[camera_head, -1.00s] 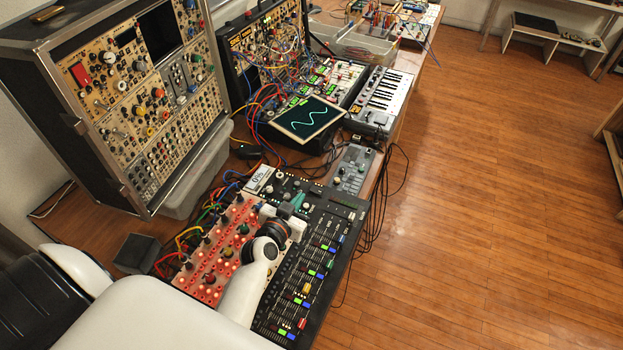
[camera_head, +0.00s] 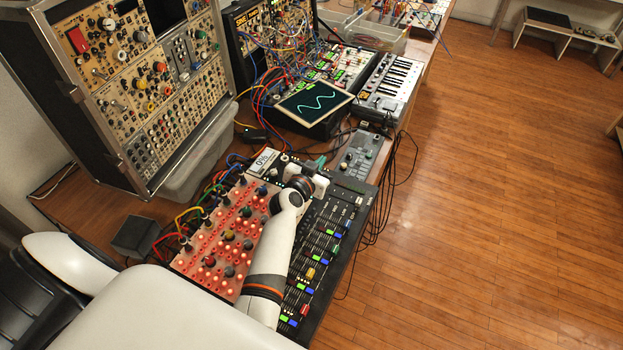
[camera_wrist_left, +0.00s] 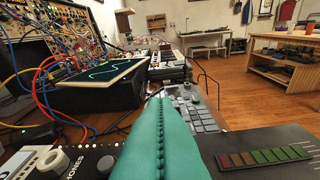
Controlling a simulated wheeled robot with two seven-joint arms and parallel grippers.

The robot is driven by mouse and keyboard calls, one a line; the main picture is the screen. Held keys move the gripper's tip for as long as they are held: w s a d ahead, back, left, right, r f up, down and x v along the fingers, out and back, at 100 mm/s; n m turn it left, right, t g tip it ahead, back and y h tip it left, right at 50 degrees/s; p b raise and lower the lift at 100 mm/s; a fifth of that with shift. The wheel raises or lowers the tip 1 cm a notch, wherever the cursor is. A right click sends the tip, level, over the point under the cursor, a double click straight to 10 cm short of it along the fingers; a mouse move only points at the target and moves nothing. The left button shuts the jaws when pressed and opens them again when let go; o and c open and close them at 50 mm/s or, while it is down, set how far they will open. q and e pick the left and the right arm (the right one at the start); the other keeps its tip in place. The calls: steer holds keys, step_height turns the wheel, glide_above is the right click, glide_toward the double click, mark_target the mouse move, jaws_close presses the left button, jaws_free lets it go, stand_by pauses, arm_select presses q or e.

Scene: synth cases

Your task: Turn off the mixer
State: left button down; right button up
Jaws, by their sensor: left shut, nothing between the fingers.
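The mixer (camera_head: 333,262) is a long black panel with rows of sliders and coloured caps, in the lower middle of the head view. It lies beside a red-orange knob panel (camera_head: 212,240). My left gripper (camera_head: 320,161) is over the mixer's far end, its teal fingers pressed together and empty. In the left wrist view the closed teal fingers (camera_wrist_left: 163,125) fill the middle and hide part of the panel. A coloured meter strip (camera_wrist_left: 265,157) shows right of them. My forearm covers part of the mixer's left side. Whether the fingertips touch the mixer cannot be told. My right gripper is not in view.
A small display reading 0% (camera_head: 264,161) is left of the gripper. A grey keypad device (camera_head: 358,152) lies beyond the mixer. A tilted screen with a wave (camera_head: 313,103) and cables stand farther back. A tall synthesizer case (camera_head: 130,90) is at left. Open floor lies right.

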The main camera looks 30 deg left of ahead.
arm_select(q)
steer(key=shift+s+a+f+b, duration=0.15)
steer(key=shift+f+b, duration=0.45)
steer(key=shift+f, duration=0.35)
steer(key=shift+s+a+f+b, duration=0.1)
steer(key=shift+f+b, duration=0.45)
steer(key=shift+f, duration=0.4)
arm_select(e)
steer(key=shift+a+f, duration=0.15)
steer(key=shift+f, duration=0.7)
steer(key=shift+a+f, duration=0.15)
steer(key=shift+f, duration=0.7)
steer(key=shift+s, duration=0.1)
